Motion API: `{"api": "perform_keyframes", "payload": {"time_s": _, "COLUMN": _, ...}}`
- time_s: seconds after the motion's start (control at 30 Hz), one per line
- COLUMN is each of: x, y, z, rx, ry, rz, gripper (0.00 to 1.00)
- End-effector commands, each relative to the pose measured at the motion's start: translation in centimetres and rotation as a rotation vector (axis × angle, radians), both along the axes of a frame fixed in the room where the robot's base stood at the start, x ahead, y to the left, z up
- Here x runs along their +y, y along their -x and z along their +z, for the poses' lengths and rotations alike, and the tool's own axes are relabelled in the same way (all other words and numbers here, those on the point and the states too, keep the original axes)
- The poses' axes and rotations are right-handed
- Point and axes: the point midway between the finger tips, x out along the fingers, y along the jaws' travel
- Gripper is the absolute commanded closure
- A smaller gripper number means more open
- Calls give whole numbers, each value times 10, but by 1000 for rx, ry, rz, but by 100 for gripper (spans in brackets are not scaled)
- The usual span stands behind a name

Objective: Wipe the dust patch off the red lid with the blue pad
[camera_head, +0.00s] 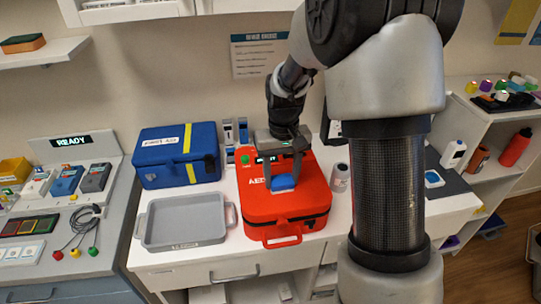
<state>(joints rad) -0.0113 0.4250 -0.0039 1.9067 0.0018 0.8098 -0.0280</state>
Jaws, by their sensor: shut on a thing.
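The red case marked AED (258,207) lies on the white counter, its red lid facing up. My gripper (283,180) points down over the middle of the lid and is shut on the blue pad (283,183). The pad is at or just above the lid surface; I cannot tell if it touches. No dust patch can be made out on the lid; the gripper and pad hide part of it.
A grey tray (148,228) is left of the case. A blue box with a yellow stripe (160,165) stands behind the tray. A small grey container (340,178) stands close to the case's right side. My arm blocks the view farther right.

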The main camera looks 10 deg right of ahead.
Motion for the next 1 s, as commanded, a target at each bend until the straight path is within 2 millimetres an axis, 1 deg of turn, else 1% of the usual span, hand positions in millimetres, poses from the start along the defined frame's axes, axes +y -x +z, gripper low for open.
{"api": "perform_keyframes", "payload": {"time_s": 0.1, "x": 2, "y": -1, "z": 0, "rx": 1, "ry": -1, "rz": 0, "gripper": 72}}
{"api": "perform_keyframes", "payload": {"time_s": 0.13, "x": 2, "y": -1, "z": 6, "rx": 1, "ry": 0, "rz": -1, "gripper": 72}}
{"api": "perform_keyframes", "payload": {"time_s": 0.17, "x": 2, "y": -1, "z": 7, "rx": 2, "ry": 0, "rz": -1, "gripper": 72}}
{"api": "perform_keyframes", "payload": {"time_s": 0.2, "x": 2, "y": -2, "z": 21, "rx": -4, "ry": 0, "rz": 0, "gripper": 72}}
{"api": "perform_keyframes", "payload": {"time_s": 0.23, "x": 2, "y": -2, "z": 25, "rx": -2, "ry": 0, "rz": 0, "gripper": 72}}
{"api": "perform_keyframes", "payload": {"time_s": 0.8, "x": 2, "y": -4, "z": 74, "rx": -1, "ry": 0, "rz": -1, "gripper": 72}}
{"api": "perform_keyframes", "payload": {"time_s": 0.9, "x": 2, "y": -4, "z": 80, "rx": -1, "ry": 0, "rz": -1, "gripper": 72}}
{"api": "perform_keyframes", "payload": {"time_s": 1.0, "x": 2, "y": -4, "z": 81, "rx": 0, "ry": 0, "rz": -1, "gripper": 72}}
